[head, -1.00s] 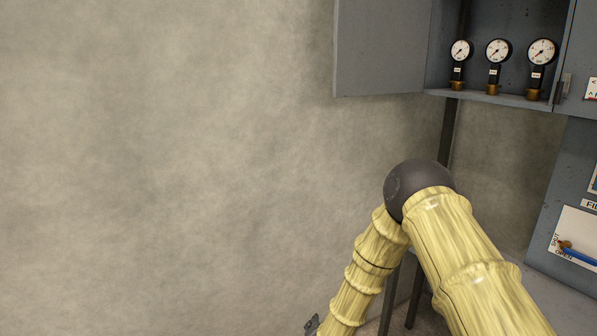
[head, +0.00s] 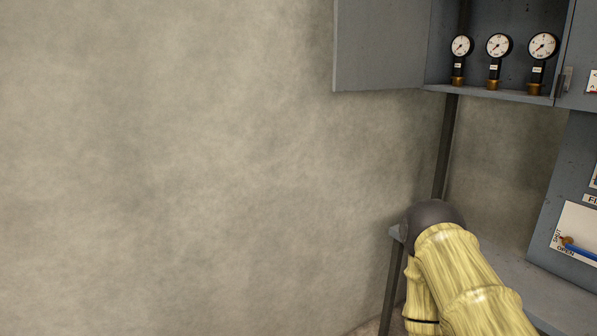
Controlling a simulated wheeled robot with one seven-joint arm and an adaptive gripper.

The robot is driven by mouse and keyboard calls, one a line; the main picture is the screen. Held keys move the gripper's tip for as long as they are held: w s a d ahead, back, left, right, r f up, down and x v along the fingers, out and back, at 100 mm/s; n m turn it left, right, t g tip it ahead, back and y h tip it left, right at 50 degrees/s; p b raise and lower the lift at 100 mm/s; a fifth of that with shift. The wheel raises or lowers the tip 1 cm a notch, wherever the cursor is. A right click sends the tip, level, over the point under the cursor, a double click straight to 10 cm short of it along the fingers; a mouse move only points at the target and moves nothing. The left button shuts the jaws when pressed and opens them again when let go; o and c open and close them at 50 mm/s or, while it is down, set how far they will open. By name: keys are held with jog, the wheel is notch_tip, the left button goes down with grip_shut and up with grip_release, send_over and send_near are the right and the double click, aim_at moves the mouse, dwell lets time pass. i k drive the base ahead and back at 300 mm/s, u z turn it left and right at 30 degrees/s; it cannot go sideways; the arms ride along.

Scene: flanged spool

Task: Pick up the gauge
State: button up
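Three gauges stand upright in a row on the shelf of an open grey cabinet at the upper right of the head view. The left gauge (head: 460,47), the middle gauge (head: 498,47) and the right gauge (head: 542,47) each have a round white dial, a black stem with a small white label and a brass base. The right one looks largest. My arm comes up from the bottom right, below the cabinet and apart from the gauges. My gripper is out of the frame.
The open cabinet door (head: 385,45) reaches out left of the gauges. Below the cabinet are a dark vertical post (head: 446,150), a grey bench surface (head: 530,290) and a panel with a blue-handled lever (head: 580,251). A bare wall fills the left.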

aim_at(499, 46)
jog(key=z, duration=0.2)
jog(key=i, duration=0.25)
jog(key=z, duration=0.85)
jog(key=i, duration=0.95)
jog(key=z, duration=0.25)
jog(key=i, duration=0.95)
jog(key=u, duration=0.35)
